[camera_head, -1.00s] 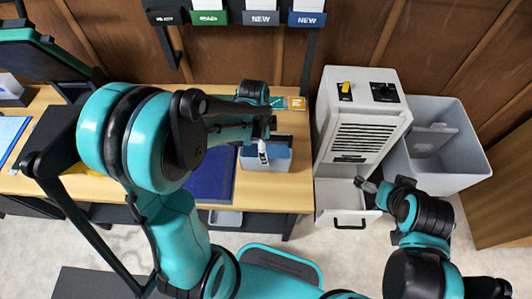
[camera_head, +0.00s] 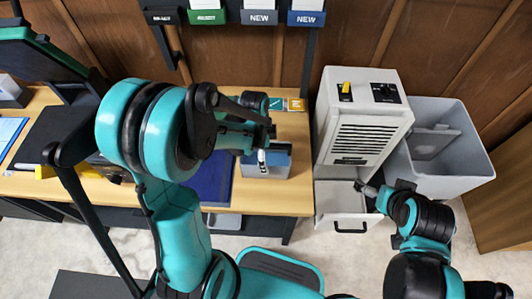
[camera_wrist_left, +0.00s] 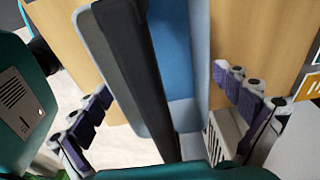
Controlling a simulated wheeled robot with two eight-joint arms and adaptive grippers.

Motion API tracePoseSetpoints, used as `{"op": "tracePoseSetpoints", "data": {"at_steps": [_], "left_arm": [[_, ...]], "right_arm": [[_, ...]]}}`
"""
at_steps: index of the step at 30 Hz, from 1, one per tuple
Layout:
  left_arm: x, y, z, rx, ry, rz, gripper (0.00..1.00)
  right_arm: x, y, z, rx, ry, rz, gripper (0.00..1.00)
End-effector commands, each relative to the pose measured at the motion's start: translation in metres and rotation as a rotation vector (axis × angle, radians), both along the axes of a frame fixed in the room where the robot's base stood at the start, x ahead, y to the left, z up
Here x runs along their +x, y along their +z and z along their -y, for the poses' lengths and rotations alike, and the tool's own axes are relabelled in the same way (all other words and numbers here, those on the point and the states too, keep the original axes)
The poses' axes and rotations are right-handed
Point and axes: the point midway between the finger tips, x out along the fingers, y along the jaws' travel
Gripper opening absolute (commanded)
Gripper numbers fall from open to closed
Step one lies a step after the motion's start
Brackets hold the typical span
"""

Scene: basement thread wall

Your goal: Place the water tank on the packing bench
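The water tank (camera_head: 268,171) is a light grey box with blue inside and a dark handle bar. It stands upright on the right end of the wooden packing bench (camera_head: 284,198). My left gripper (camera_head: 264,152) is above the tank and partly covers it. In the left wrist view the tank (camera_wrist_left: 181,60) lies between two widely parted fingers, with the dark bar running down the middle. The fingers look apart from its sides, so the gripper is open. My right gripper (camera_head: 366,187) is small in view, by the open drawer of the white dehumidifier; its finger state is unclear.
The dehumidifier (camera_head: 362,125) stands right of the bench, its bottom drawer (camera_head: 338,207) pulled out. A grey bin (camera_head: 455,160) is right of it. A blue mat (camera_head: 213,178) and a small orange-marked card (camera_head: 296,104) lie on the bench near the tank. Labelled bins hang on the wall.

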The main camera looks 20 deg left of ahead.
Motion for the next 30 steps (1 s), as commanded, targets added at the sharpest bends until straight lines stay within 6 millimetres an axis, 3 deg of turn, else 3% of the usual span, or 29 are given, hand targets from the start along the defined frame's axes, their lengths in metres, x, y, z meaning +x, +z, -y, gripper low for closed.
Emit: {"op": "tracePoseSetpoints", "data": {"at_steps": [8,21,30], "left_arm": [[0.000,0.006,0.000,0.000,0.000,0.000,1.00],[-0.004,0.095,-0.010,0.000,0.001,0.000,1.00],[-0.007,0.126,-0.014,0.003,0.028,0.009,1.00]], "right_arm": [[0.000,0.006,0.000,0.000,0.000,0.000,1.00],[0.000,0.037,0.000,0.000,0.000,0.000,1.00],[0.000,0.044,0.000,0.000,0.000,0.000,1.00]]}}
